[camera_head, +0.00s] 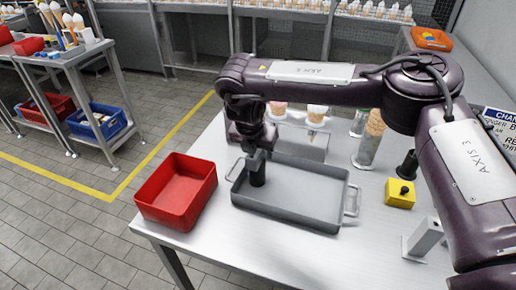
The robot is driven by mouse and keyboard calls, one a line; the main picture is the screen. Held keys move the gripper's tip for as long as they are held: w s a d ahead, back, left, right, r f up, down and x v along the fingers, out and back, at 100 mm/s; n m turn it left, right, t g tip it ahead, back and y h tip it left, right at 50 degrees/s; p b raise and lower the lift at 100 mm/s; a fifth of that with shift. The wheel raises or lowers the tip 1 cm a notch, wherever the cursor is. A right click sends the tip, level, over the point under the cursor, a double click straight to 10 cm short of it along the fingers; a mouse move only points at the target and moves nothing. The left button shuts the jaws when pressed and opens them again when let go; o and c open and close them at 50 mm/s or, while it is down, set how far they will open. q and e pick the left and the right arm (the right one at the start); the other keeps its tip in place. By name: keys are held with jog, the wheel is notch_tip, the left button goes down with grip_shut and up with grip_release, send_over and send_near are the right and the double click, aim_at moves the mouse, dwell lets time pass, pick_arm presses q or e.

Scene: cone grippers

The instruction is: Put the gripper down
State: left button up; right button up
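My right arm comes in from the right and bends down over the grey metal tray (300,213) on the table. My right gripper (257,158) is at the tray's left end, pointing down. A dark, roughly cylindrical piece (257,176) shows right below it, inside the tray's outline. I cannot tell whether this is a tool held by the gripper or part of the gripper itself, nor whether it touches the tray floor. The fingers are too small and dark to read. My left gripper is not in view.
A red bin (177,192) stands left of the tray at the table edge. A cone holder (303,140) stands behind the tray, with a clear cone dispenser (369,142) beside it. A yellow block (399,194) and a grey metal stand (424,238) are to the right. The front table top is clear.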

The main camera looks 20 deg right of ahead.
jog(key=v, duration=1.2)
jog(key=shift+r, duration=0.25)
